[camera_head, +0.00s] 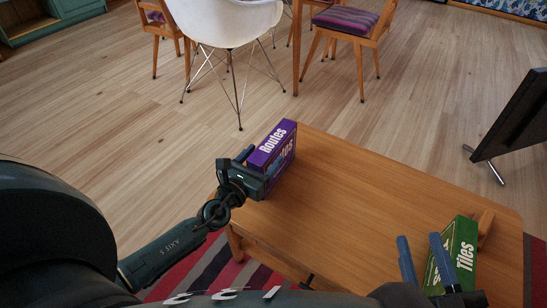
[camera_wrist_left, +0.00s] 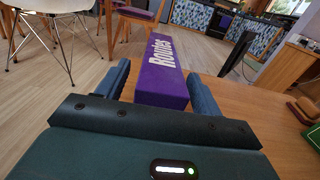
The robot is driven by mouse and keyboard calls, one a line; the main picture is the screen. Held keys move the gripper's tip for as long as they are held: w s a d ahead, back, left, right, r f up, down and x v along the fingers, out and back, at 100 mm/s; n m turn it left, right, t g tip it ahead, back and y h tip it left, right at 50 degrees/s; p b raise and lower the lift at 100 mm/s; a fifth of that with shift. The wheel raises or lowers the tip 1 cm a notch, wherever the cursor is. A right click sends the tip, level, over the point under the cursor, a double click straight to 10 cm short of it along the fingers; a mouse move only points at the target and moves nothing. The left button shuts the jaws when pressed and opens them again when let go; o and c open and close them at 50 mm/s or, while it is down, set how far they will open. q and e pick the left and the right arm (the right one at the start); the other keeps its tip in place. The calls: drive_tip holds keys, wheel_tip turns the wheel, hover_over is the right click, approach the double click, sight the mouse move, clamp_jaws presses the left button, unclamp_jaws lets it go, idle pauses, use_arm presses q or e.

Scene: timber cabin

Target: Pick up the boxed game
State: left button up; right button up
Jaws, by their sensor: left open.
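A purple boxed game marked "Routes" (camera_head: 272,144) stands at the far left corner of the wooden table. It also shows in the left wrist view (camera_wrist_left: 163,66). My left gripper (camera_head: 260,163) is open, with one finger on either side of the purple box; I cannot tell whether they touch it. A green boxed game marked "Tiles" (camera_head: 463,250) stands at the table's right end. My right gripper (camera_head: 422,248) is open beside the green box, its fingers apart and one of them overlapping the box in the head view. The lower part of the green box is partly hidden.
The wooden table (camera_head: 340,205) is clear between the two boxes. A small wooden piece (camera_head: 486,222) is by the green box. A white chair (camera_head: 226,25) and wooden chairs stand beyond. A dark screen-like panel on a metal foot (camera_head: 515,115) is at the right.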

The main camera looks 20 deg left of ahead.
use_arm(q)
drive_tip(key=shift+w, duration=1)
clamp_jaws()
